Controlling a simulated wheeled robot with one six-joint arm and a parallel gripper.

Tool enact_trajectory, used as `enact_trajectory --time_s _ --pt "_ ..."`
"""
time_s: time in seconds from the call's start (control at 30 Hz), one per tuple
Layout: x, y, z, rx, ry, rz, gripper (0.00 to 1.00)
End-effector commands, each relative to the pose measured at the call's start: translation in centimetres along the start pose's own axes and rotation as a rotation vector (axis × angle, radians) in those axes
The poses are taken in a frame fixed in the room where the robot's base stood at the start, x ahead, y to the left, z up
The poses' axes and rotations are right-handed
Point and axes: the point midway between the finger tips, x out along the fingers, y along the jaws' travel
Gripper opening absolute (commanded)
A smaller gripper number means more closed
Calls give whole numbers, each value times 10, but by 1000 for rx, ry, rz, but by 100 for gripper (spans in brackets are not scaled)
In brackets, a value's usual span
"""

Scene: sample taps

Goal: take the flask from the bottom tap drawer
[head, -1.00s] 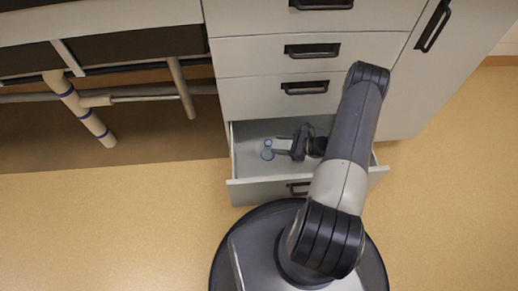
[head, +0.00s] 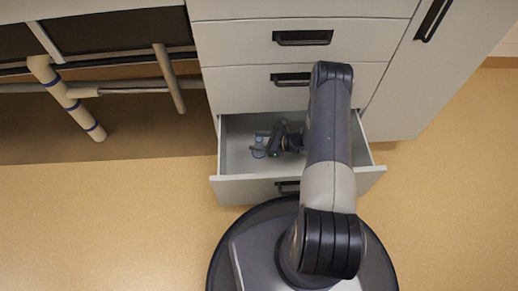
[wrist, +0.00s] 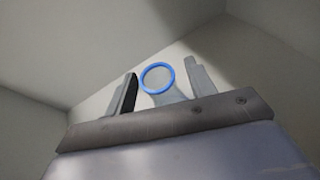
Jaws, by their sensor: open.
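The bottom drawer (head: 236,190) is pulled open, and my arm reaches down into it. The flask (head: 258,153) stands in the drawer's left part in the head view, small and partly covered by my gripper (head: 262,147). In the wrist view the flask shows a blue ring at its mouth (wrist: 158,78) and a clear greyish body below. My gripper (wrist: 161,92) has its two fingers apart, one on each side of the flask. I cannot tell whether either finger touches it. The flask's lower part is hidden behind the gripper's palm.
The drawer walls (wrist: 120,45) stand close around my gripper. Closed drawers with black handles (head: 303,38) are above, and a cabinet door (head: 412,85) is at right. Pipes (head: 72,100) run under the bench at left. Open floor lies at both sides.

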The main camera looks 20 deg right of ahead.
Motion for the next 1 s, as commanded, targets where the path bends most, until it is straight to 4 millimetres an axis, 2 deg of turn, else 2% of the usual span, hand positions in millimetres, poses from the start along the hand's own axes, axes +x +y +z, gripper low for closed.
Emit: enact_trajectory --time_s 0.1,0.7,1.0 --pt "0 0 0 0 0 0 51" --pt "-1 0 0 0 0 0 2" --pt "-1 0 0 0 0 0 0"
